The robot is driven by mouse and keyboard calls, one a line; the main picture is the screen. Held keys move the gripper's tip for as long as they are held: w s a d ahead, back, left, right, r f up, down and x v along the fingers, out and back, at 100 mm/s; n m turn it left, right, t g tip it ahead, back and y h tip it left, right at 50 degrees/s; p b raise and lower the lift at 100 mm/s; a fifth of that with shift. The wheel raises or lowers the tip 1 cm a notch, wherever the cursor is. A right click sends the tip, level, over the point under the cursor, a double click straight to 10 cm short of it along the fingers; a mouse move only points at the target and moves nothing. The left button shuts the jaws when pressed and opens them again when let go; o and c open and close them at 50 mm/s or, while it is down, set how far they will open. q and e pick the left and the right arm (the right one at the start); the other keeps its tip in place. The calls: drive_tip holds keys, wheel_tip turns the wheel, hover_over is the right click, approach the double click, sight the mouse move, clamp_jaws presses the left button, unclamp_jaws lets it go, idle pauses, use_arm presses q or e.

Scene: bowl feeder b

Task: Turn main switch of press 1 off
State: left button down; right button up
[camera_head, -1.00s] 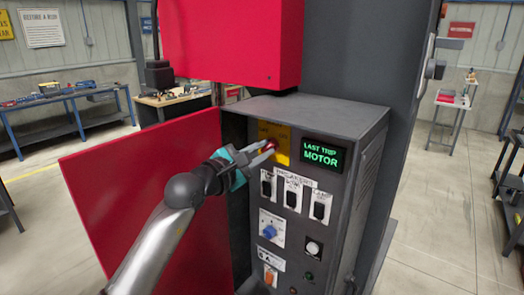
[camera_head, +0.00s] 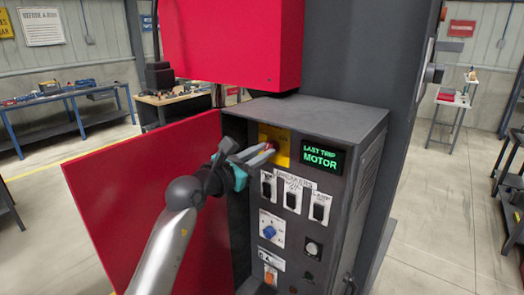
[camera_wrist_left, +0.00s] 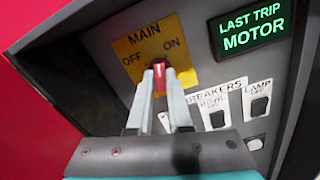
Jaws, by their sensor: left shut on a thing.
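The main switch of press 1 is a small red handle (camera_wrist_left: 160,76) on a yellow plate (camera_head: 283,145) marked MAIN, OFF and ON. The plate is at the upper left of the dark control panel. My left gripper (camera_head: 268,152) reaches it from the left and is shut on the red handle. In the left wrist view, the two grey fingers (camera_wrist_left: 160,88) stand on either side of the handle, whose tip shows between them. The handle's exact setting is hard to tell, as the fingers hide much of it. My right gripper is not in view.
A red cabinet door (camera_head: 145,200) stands open to the left of my left arm. Breaker switches (camera_head: 293,198), a blue knob (camera_head: 269,232) and a LAST TRIP MOTOR display (camera_head: 322,155) are close by on the panel. A red press part (camera_head: 232,45) overhangs above.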

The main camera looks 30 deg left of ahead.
use_arm(q)
drive_tip(key=n, duration=0.6)
drive_tip(key=shift+n, duration=0.3)
drive_tip(key=n, duration=0.5)
drive_tip(key=shift+a+n, duration=0.1)
drive_tip(key=shift+n, duration=0.3)
drive_tip(key=c, duration=0.8)
unclamp_jaws()
drive_tip(key=shift+c, duration=0.2)
